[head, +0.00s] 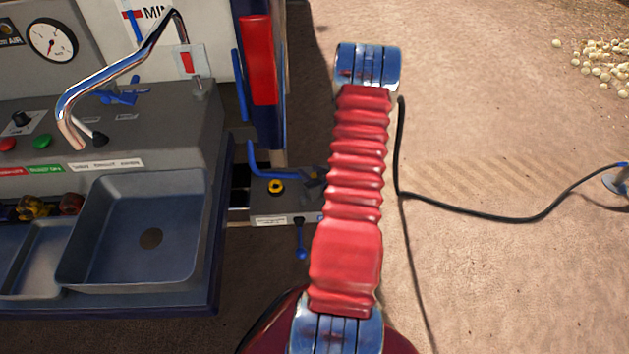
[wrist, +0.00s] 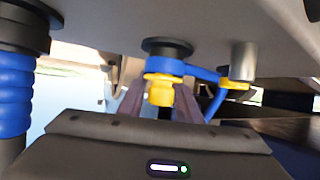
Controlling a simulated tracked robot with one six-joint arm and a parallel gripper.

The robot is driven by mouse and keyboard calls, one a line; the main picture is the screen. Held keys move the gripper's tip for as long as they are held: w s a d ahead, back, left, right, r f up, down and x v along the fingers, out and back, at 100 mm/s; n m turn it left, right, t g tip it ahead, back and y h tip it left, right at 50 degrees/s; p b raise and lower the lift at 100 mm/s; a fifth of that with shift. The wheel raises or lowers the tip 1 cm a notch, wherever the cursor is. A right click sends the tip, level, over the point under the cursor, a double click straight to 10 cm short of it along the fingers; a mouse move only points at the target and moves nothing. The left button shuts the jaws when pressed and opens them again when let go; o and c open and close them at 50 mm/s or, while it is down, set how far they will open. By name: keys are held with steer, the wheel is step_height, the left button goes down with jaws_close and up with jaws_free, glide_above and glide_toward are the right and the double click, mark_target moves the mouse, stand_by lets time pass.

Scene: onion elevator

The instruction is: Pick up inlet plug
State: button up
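In the wrist view, a yellow fitting (wrist: 160,90) hangs below a dark round collar, with a blue lever beside it. A short black part shows under it; I cannot tell whether this is the inlet plug. My gripper (wrist: 160,100) has its two dark fingers spread, one on each side of the fitting's lower end. No clear contact shows between the fingers and the fitting. In the head view, my gripper is hidden behind my red arm. A yellow ring (head: 275,187) shows on a grey block there, and no plug can be made out for certain.
A thick blue hose (wrist: 14,95) hangs close at left in the wrist view, and a grey cylinder (wrist: 243,60) hangs at right. The head view shows a blue sink (head: 185,205) at left and a black cable (head: 480,215) on open ground at right.

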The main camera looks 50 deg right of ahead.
jaws_close()
steer(key=shift+r, duration=0.1)
step_height(320, 180, up, 10)
stand_by(1.0)
stand_by(0.5)
